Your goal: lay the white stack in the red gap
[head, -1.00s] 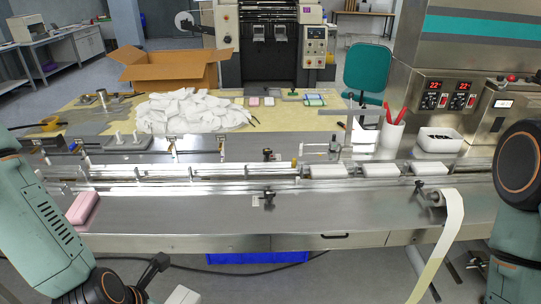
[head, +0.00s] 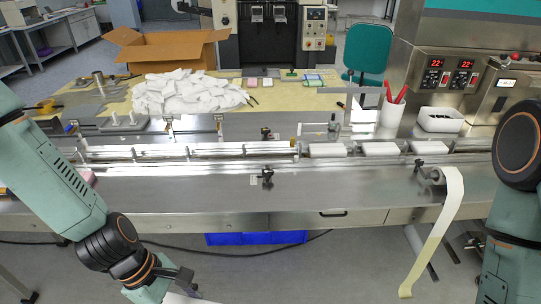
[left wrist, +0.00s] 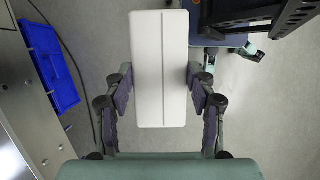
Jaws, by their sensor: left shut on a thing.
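My left gripper (left wrist: 162,85) is shut on a white stack (left wrist: 160,40), a long flat white block, in the left wrist view. The fingers press on its two long sides, and it is held over the floor. In the head view the left gripper (head: 180,282) is at the bottom edge, in front of the bench, with only a sliver of the white stack (head: 182,298) showing. The conveyor lane (head: 220,151) runs across the bench beyond it. I cannot make out a red gap on it. My right gripper is out of view.
Several white packs (head: 328,150) lie in the lane at the right. A pink block (head: 88,177) is partly hidden behind my left arm. A paper roll (head: 437,174) hangs its strip off the bench front.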

